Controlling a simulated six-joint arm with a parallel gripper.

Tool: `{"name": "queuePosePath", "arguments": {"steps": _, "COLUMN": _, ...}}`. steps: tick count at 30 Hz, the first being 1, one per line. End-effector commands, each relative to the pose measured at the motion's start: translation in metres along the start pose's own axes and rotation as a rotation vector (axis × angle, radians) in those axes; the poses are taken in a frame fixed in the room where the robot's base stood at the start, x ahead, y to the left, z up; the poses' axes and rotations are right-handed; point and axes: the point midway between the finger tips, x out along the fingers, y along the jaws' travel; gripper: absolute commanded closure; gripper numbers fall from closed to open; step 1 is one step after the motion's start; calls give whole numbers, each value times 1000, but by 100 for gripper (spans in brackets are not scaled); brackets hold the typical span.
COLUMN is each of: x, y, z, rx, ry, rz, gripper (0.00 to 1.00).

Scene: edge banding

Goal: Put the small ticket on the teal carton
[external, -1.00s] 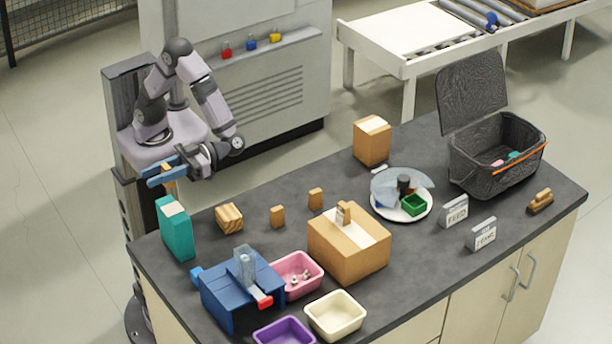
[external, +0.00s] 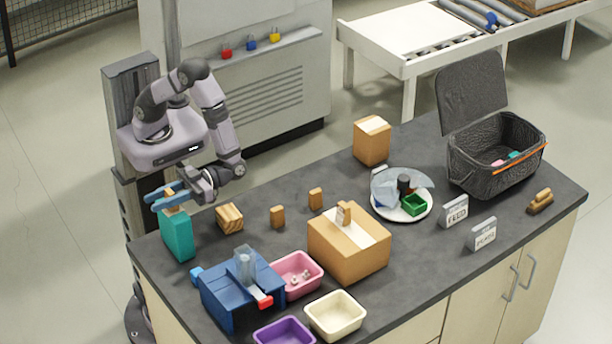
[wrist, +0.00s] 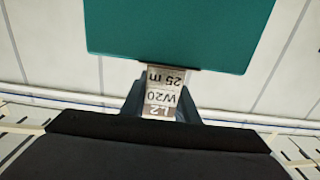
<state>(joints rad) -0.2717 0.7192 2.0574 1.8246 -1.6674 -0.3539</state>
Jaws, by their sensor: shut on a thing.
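The teal carton (external: 177,238) stands upright at the left end of the dark counter. It fills the top of the wrist view (wrist: 180,30). In the external view a tan bit (external: 171,192) shows between the fingers.
A striped wooden block (external: 229,218) and a blue dispenser (external: 235,295) stand near the carton. Small tan blocks (external: 277,216), a cardboard box (external: 345,255) and pink (external: 312,270), cream (external: 335,322) and purple (external: 284,333) bins lie further right.

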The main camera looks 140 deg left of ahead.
Motion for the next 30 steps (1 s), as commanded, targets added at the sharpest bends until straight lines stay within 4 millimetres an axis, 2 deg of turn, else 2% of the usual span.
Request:
{"name": "queuePosePath", "arguments": {"steps": 12, "x": 0, "y": 0, "z": 5, "rx": 1, "ry": 0, "rz": 0, "gripper": 94}}
{"name": "queuePosePath", "arguments": {"steps": 13, "x": 0, "y": 0, "z": 4, "rx": 2, "ry": -1, "rz": 0, "gripper": 68}}
{"name": "queuePosePath", "arguments": {"steps": 15, "x": 0, "y": 0, "z": 4, "rx": 2, "ry": -1, "rz": 0, "gripper": 54}}
{"name": "queuePosePath", "arguments": {"steps": 27, "x": 0, "y": 0, "z": -1, "rx": 2, "ry": -1, "rz": 0, "gripper": 54}}
{"name": "queuePosePath", "arguments": {"steps": 30, "x": -9, "y": -1, "z": 2, "rx": 3, "ry": -1, "rz": -2, "gripper": 54}}
